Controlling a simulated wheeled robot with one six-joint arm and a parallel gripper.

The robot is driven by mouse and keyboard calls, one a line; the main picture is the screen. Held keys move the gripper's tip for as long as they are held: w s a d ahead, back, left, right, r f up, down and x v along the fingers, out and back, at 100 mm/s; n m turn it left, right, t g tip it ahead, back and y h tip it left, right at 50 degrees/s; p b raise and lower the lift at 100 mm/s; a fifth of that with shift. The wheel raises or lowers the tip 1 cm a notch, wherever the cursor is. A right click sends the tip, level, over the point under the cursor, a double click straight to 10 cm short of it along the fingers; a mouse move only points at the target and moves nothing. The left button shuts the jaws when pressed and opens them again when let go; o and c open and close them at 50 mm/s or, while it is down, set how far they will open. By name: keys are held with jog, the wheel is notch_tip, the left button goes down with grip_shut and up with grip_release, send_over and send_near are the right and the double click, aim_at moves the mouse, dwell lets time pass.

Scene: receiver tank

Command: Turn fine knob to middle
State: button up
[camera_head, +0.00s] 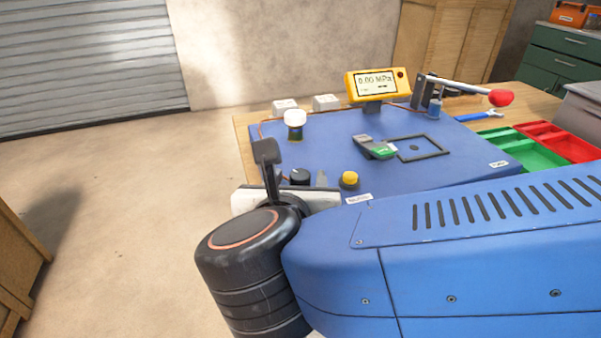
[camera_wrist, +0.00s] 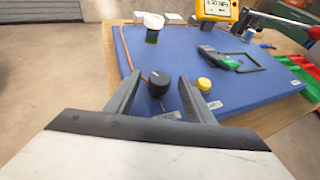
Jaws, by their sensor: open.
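A black round knob (camera_head: 300,177) stands near the front left of the blue panel (camera_head: 440,160); in the wrist view the knob (camera_wrist: 159,82) shows between my fingers, beyond their tips or level with them. Its pointer mark is too small to read. I cannot tell from its look whether it is the fine knob. My gripper (camera_wrist: 155,88) is open and empty, with one finger on each side of the knob; I see no contact. In the head view my gripper (camera_head: 292,165) partly hides the panel's front left corner. A yellow display (camera_head: 378,84) reads about 0.00 MPa.
A yellow button (camera_head: 349,179) is just right of the knob. A white-capped item (camera_head: 294,120) stands behind it. A green and grey device (camera_head: 376,147) lies by a black frame (camera_head: 415,147). A red-ended lever (camera_head: 500,97) and green and red trays (camera_head: 570,145) are at right.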

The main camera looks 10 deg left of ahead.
aim_at(300, 176)
jog(key=shift+x, duration=1.55)
jog(key=c, duration=1)
